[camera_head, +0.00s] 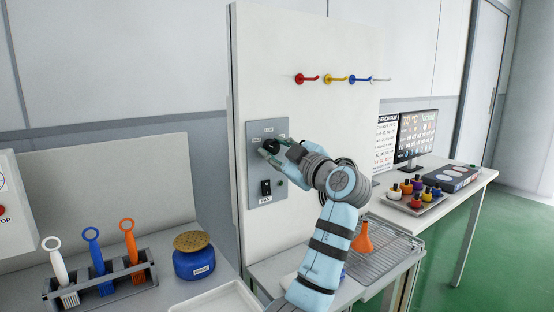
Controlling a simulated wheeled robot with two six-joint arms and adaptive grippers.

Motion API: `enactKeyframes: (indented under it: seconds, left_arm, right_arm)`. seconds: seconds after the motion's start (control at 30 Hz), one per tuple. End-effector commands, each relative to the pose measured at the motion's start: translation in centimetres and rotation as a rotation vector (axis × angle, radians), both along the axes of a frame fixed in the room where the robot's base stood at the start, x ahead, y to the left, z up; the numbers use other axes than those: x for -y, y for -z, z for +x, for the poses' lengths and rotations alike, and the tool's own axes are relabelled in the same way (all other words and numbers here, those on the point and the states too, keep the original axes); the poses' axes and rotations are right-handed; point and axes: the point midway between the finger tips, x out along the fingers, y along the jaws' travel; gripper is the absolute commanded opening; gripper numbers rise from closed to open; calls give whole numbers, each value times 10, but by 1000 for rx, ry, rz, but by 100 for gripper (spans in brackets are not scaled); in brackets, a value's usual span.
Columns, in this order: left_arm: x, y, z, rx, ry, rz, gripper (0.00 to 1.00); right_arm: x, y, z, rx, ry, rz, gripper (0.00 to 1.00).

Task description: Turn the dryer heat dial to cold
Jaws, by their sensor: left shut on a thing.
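A grey control panel (254,190) is fixed to the white upright board. A black round dial (271,147) sits in its upper part, with small labels around it that are too small to read fully. My left gripper (274,150) is at the dial, its fingers shut on it. The gripper and wrist hide the dial's right side and part of the panel. A black switch (265,188) with a label under it is lower on the panel. My right gripper is not in view.
Red (307,78), yellow (335,78), blue and white hooks stick out of the board above. A brush rack (105,290) and a blue jar (194,262) stand at left. A monitor (416,136) stands behind.

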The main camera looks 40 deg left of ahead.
Motion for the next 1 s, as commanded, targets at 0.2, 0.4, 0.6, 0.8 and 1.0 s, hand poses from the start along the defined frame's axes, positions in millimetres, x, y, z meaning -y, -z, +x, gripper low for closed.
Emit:
enactKeyframes:
  seconds: [0.2, 0.4, 0.6, 0.8, 1.0]
  left_arm:
    - [0, 1, 1, 41, 1, -14, 2]
    - [0, 0, 0, 48, 1, -16, 2]
    - [0, 0, 0, 48, 1, -14, 2]
    - [0, 0, 0, 47, 0, -15, 50]
    - [0, 0, 0, 47, 0, -15, 50]
  right_arm:
    - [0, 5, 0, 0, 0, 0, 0]
    - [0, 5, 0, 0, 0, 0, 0]
    - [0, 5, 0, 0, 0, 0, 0]
    - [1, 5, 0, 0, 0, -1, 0]
    - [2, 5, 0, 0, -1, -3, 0]
